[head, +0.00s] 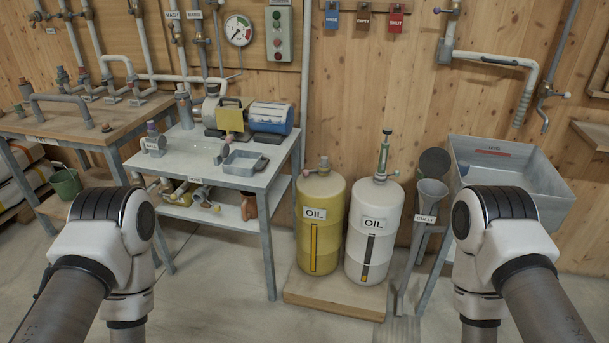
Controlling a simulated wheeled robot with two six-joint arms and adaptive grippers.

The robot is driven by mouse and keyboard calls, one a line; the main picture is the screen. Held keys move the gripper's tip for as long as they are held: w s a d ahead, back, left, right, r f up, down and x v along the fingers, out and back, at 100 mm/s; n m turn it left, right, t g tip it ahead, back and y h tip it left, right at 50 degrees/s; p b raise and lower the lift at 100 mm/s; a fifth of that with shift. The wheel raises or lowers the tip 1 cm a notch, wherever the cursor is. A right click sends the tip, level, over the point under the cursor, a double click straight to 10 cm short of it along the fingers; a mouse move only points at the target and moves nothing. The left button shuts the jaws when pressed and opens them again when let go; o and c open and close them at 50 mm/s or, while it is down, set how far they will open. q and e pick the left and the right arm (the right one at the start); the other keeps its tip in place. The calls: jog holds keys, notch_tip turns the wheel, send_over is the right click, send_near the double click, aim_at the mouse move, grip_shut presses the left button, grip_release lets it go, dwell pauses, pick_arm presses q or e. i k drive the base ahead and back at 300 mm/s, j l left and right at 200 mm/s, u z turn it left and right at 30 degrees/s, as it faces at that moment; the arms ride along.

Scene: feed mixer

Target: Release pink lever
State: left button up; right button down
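No lever stands out clearly as pink at this size. A small lever with a pinkish knob (306,172) is on the tap on top of the yellow oil drum (322,245). A similar small knob (396,172) is on the fitting on top of the white oil drum (376,250). I cannot tell which one is the pink lever. Neither gripper is in view. Only my arm links show, at the lower left and lower right, well apart from both drums.
Both drums stand on a low wooden platform (335,303). A metal table (190,170) with a pump and motor stands to their left. A funnel (432,188) and a grey sink (515,165) are to their right. Bare floor lies in front.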

aim_at(306, 173)
jog(key=i+l+u, duration=0.2)
jog(key=i, duration=0.35)
jog(key=i+l+u, duration=0.2)
jog(key=i, duration=0.35)
jog(key=i+l+u, duration=0.25)
jog(key=i+l, duration=0.15)
jog(key=i, duration=0.15)
